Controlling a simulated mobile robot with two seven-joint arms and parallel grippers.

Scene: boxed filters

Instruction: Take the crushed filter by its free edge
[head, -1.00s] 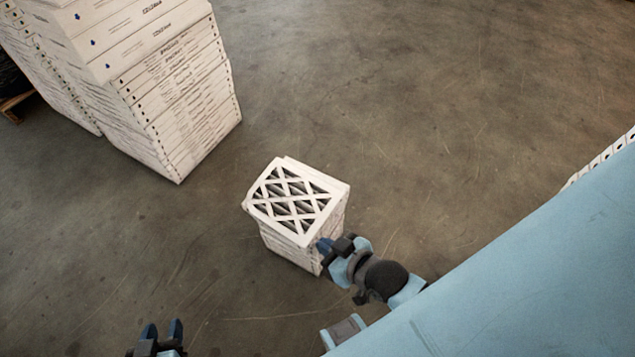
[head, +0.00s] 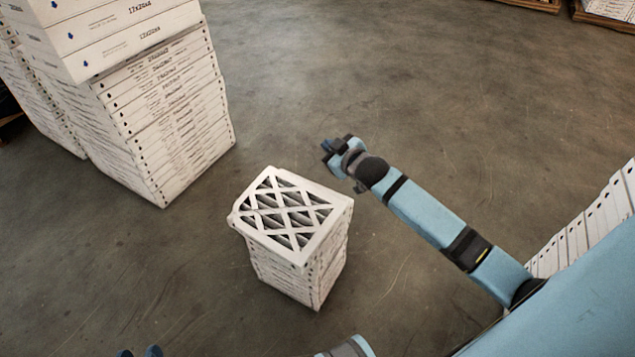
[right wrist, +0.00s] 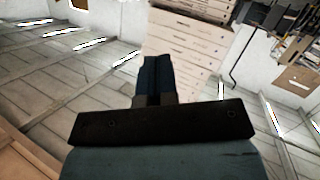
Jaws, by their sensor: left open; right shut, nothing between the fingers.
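The top filter (head: 322,232) lies on a small stack of white filters (head: 300,275) on the floor, in the middle of the head view. It has a white frame with a lattice over dark pleats. Its left corner looks dented and sits unevenly on the stack. My right gripper (head: 331,147) is shut and empty, in the air beyond and to the right of the stack, apart from it. Its fingers (right wrist: 157,75) also show closed in the right wrist view. My left gripper (head: 139,352) is open at the bottom edge; only its fingertips show.
Tall stacks of white filter boxes (head: 165,110) stand at the upper left. More white boxes (head: 590,225) stand at the right edge, partly behind my own body. Pallets (head: 605,14) lie at the top right. The concrete floor (head: 440,90) between them is clear.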

